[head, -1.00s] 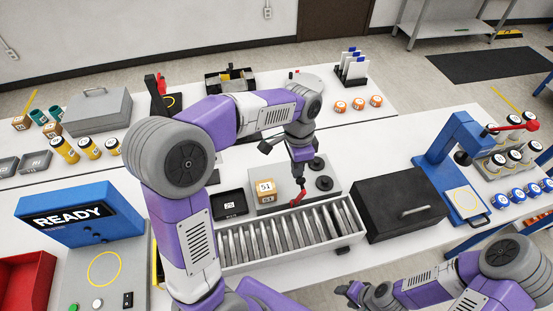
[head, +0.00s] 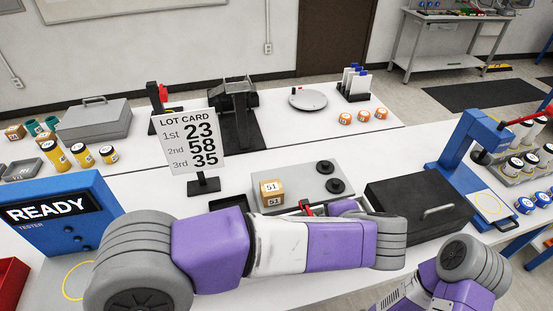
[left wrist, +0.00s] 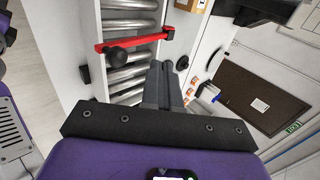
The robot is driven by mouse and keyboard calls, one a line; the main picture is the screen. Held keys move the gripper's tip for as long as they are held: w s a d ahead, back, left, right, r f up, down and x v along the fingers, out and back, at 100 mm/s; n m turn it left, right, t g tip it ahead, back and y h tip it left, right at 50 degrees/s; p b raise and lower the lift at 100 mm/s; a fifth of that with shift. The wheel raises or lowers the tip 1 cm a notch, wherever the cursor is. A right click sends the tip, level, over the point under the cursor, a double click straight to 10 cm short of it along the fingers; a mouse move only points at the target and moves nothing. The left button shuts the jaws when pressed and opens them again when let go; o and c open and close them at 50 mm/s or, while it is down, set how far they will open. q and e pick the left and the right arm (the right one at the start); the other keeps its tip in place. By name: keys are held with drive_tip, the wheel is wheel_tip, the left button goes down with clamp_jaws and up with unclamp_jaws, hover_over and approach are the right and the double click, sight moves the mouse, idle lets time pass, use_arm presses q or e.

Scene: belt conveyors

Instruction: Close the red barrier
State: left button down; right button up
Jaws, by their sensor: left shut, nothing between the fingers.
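The red barrier (left wrist: 135,40) is a flat red bar in the left wrist view. It lies across the metal rollers (left wrist: 128,75) of the short conveyor, from one side rail to the other, with a black knob (left wrist: 117,56) near its left end. My left gripper (left wrist: 165,80) is shut and empty, just right of and below the bar in that view, apart from it. In the head view only a small red piece of the barrier (head: 306,208) shows beside the box marked 51; my left arm hides the rollers and my left fingers. My right gripper is out of frame.
The box marked 51 (head: 271,193) stands on a grey plate (head: 310,178) with black knobs. A lot card (head: 190,140) stands behind my left arm. A black case (head: 425,205) and a blue press (head: 465,140) are to the right, the READY tester (head: 65,215) to the left.

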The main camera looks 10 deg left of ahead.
use_arm(q)
drive_tip(key=s+d+f+t+y+b, duration=0.1)
drive_tip(key=s+d+f+t+b, duration=0.1)
drive_tip(key=f+b, duration=0.5)
drive_tip(key=shift+s+t+b, duration=0.5)
drive_tip(key=shift+s+b, duration=0.15)
drive_tip(key=shift+b, duration=0.25)
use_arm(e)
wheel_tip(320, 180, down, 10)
use_arm(q)
drive_tip(key=shift+f, duration=0.15)
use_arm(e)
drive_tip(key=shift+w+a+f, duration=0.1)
use_arm(q)
drive_tip(key=w+r+p+v, duration=0.1)
drive_tip(key=p+v, duration=0.4)
drive_tip(key=v, duration=0.7)
drive_tip(key=shift+r, duration=0.75)
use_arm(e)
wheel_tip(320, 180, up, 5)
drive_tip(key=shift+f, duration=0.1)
use_arm(q)
drive_tip(key=shift+a, duration=0.2)
